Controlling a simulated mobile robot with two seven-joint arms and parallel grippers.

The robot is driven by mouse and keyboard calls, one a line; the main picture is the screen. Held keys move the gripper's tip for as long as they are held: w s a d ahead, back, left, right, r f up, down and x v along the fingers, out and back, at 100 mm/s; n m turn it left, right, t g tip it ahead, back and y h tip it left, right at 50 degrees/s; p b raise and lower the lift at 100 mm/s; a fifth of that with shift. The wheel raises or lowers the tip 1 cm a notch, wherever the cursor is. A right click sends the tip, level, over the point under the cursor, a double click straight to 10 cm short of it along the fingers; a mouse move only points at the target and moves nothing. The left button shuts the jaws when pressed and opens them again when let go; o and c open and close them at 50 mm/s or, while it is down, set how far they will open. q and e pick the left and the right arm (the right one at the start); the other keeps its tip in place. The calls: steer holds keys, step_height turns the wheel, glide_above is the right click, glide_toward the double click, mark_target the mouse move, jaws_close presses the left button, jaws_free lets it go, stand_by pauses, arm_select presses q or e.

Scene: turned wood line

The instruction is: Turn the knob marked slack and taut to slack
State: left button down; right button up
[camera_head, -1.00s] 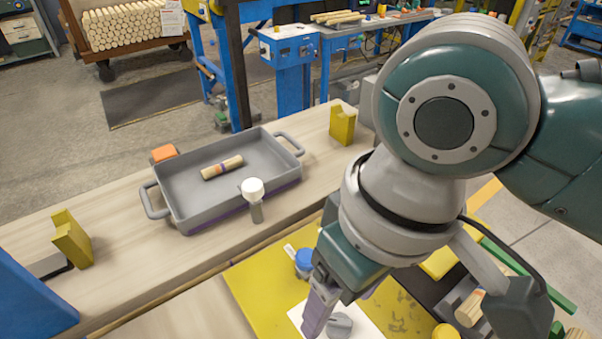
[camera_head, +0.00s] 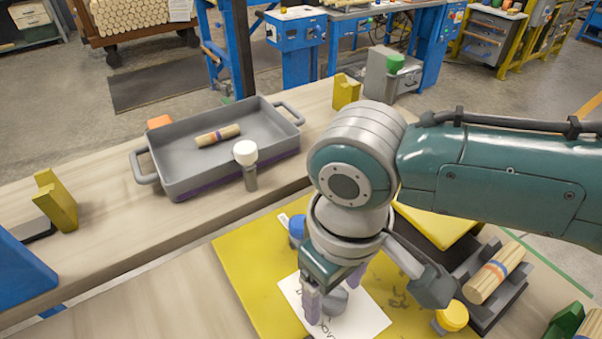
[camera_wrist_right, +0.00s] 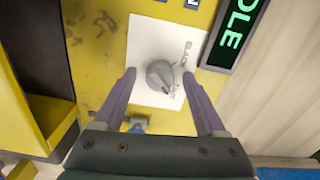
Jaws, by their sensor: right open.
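The grey knob (camera_head: 335,301) stands on a white label sheet (camera_head: 368,318) on the yellow panel (camera_head: 243,284). It also shows in the right wrist view (camera_wrist_right: 160,74), with SLACK printed beside it and a second, partly hidden word lower down. The knob's ridge runs toward the lower right there, near the second word. My right gripper (camera_head: 334,294) is open and points down, its purple fingers on either side of the knob. In the right wrist view the fingertips (camera_wrist_right: 159,74) show gaps to the knob. My left gripper is not in view.
A blue knob or button (camera_head: 297,228) and a yellow button (camera_head: 452,316) flank the label. A green-lit display (camera_wrist_right: 236,30) lies beside the panel. A grey tray (camera_head: 172,183) holds a wooden piece (camera_head: 217,135); a white-topped post (camera_head: 246,153) stands before it. A striped wooden cylinder (camera_head: 495,273) rests at right.

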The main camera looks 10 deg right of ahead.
jaws_close()
stand_by(0.7)
